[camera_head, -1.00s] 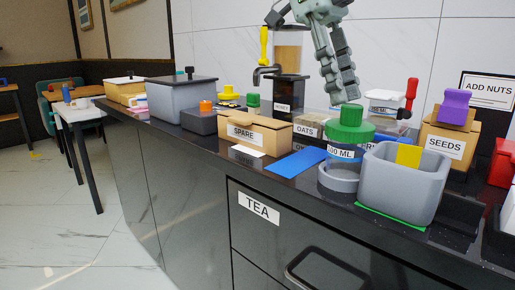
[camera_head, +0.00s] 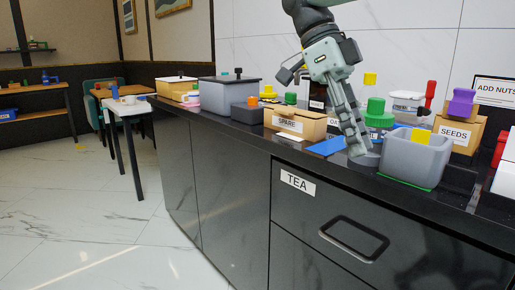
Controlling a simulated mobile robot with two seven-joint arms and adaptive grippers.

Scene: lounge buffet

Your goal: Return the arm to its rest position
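My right arm comes down from the top of the view, and its gripper (camera_head: 357,150) points downward. Its two fingers lie close together, with nothing visible between them. The fingertips appear in front of the green-lidded jar (camera_head: 377,112) and hide part of it; I cannot tell whether they touch. My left gripper is out of view. A grey bin (camera_head: 415,160) with a yellow block (camera_head: 421,136) stands right of the fingers.
The dark counter holds a SPARE box (camera_head: 297,124), a blue mat (camera_head: 327,146), grey containers (camera_head: 229,91) and a SEEDS box (camera_head: 458,133). The TEA drawer (camera_head: 310,205) is shut below. Open floor (camera_head: 90,210) lies left, with a white table (camera_head: 125,108) beyond.

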